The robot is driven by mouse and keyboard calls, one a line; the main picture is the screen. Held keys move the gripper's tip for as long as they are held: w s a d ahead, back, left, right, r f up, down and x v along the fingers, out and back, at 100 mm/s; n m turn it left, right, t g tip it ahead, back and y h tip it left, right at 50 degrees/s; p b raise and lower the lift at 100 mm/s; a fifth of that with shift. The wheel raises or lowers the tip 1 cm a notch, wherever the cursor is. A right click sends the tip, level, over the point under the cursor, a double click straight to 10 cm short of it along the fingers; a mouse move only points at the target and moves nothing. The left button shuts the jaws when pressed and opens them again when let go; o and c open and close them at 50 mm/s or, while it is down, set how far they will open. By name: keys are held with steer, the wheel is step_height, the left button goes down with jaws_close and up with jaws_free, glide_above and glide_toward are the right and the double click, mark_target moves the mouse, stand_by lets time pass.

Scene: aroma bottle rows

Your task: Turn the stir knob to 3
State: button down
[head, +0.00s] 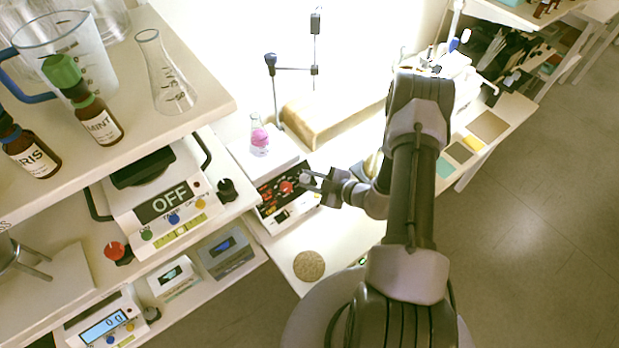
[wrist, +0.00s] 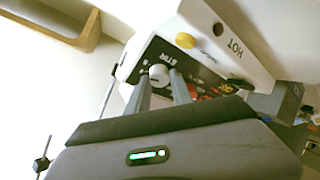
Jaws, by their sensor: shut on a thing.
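The stirrer hot plate (head: 281,212) is a white unit with a black front panel, left of my gripper in the head view. In the wrist view its panel carries the label STIR beside a pale round stir knob (wrist: 159,75). My gripper (wrist: 161,82) has one finger on each side of this knob and is shut on it. In the head view my gripper (head: 309,179) is at the right part of the panel, and the stir knob is largely hidden by the fingers. A red knob (head: 286,187) sits to its left. The number the stir knob points at is not readable.
A flask with pink contents (head: 260,141) stands on the hot plate. A stand (head: 271,75) and a tan block (head: 335,108) are behind. A round cork mat (head: 309,266) lies in front. Shelves with a balance (head: 165,205) and bottles are at left.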

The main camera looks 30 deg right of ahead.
steer(key=n+g, duration=0.1)
steer(key=n, duration=0.2)
steer(key=n+g+p, duration=0.1)
steer(key=n, duration=0.2)
steer(key=shift+w+r, duration=0.1)
steer(key=shift+r, duration=0.05)
steer(key=n+g, duration=0.1)
steer(key=n, duration=0.1)
steer(key=n+p, duration=0.1)
steer(key=n, duration=0.2)
steer(key=shift+g, duration=0.4)
steer(key=shift+n, duration=0.4)
steer(key=c, duration=1.1)
jaws_free()
steer(key=p+v, duration=0.4)
steer(key=v, duration=1.3)
steer(key=shift+r+p, duration=0.25)
steer(key=shift+p, duration=0.1)
